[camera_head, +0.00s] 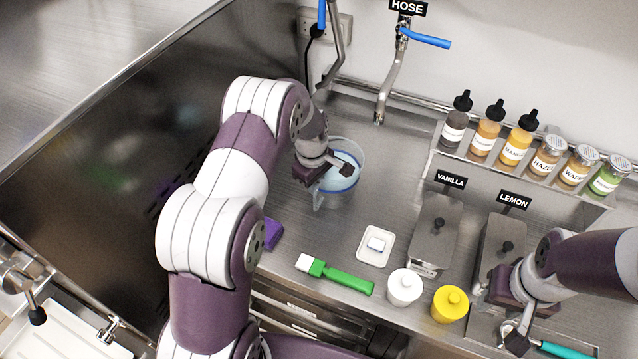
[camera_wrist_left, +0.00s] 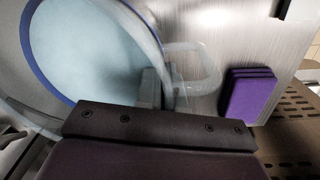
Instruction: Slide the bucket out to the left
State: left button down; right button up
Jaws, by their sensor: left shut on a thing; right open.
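The bucket (camera_head: 345,194) is clear with a blue rim and pale blue contents. It stands on the steel counter below the hose taps. My left gripper (camera_head: 337,166) reaches over it from the left and is shut at its rim; the arm covers part of it. The bucket's blue rim (camera_wrist_left: 30,45) fills the left of the left wrist view, with a clear loop handle (camera_wrist_left: 213,68) on its side. The exact grip point is hidden there. My right gripper (camera_head: 517,332) is open at lower right, beside a teal-handled tool (camera_head: 562,350).
A green brush (camera_head: 340,276), a white dish (camera_head: 376,246), white and yellow tubs (camera_head: 404,288) and lidded bins (camera_head: 433,232) stand in front and right. Bottles line the back shelf.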

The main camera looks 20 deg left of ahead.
pick_arm(q)
jog(key=shift+s+a, duration=0.3)
jog(key=shift+a, duration=0.3)
jog(key=shift+s+a, duration=0.25)
jog(key=shift+a, duration=0.35)
pick_arm(e)
jog(key=shift+s+a+r, duration=0.1)
jog(key=shift+s+a, duration=0.1)
jog(key=shift+a, duration=0.55)
pick_arm(q)
jog(key=c, duration=1.2)
grip_release()
jog(key=shift+r, duration=0.15)
jog(key=shift+r, duration=0.4)
jog(key=r+b, duration=0.1)
jog(key=r, duration=0.6)
jog(key=s+r+b, duration=0.1)
jog(key=r, duration=0.3)
jog(key=shift+a+r+b, duration=0.15)
jog(key=shift+r+b, duration=0.2)
pick_arm(e)
notch_tip(320, 180, down, 3)
jog(key=shift+r, duration=0.1)
